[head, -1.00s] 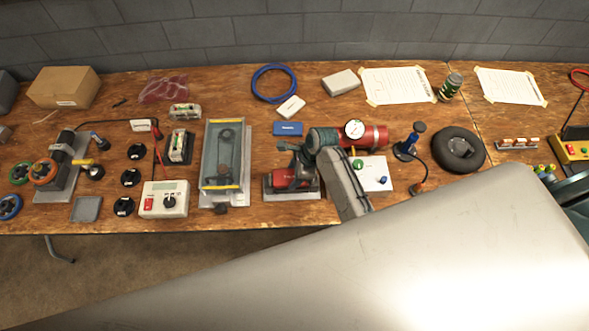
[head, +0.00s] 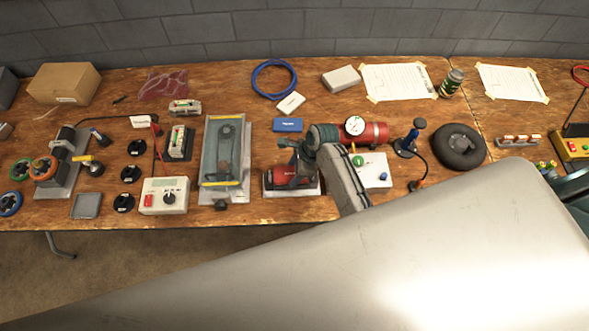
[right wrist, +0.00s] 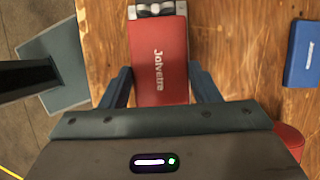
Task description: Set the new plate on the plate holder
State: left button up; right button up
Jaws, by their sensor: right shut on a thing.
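My right gripper (head: 290,166) reaches down at mid-bench; its fingers (right wrist: 158,75) close on both long sides of a red block (right wrist: 158,50) with white lettering. The block also shows under the gripper in the head view (head: 288,179), partly hidden by it. A grey base (head: 305,192) lies under the block; whether they touch I cannot tell. A silver fitting (right wrist: 156,9) is at the block's far end. I cannot tell for sure which things are the new plate and the plate holder. My left gripper is not in view.
A grey framed tray (head: 208,150) with yellow strips stands left of the gripper. A blue box (head: 288,125) lies behind it. A red cylinder with a gauge (head: 375,133) and a white panel (head: 372,172) are close on the right. The bench's front edge is near.

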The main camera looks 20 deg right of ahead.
jog(key=shift+f+b, duration=0.5)
jog(key=shift+f, duration=0.7)
jog(key=o, duration=1.1)
jog(key=b+v, duration=0.2)
jog(key=v, duration=0.8)
jog(key=shift+d+r, duration=0.15)
jog(key=shift+r, duration=0.2)
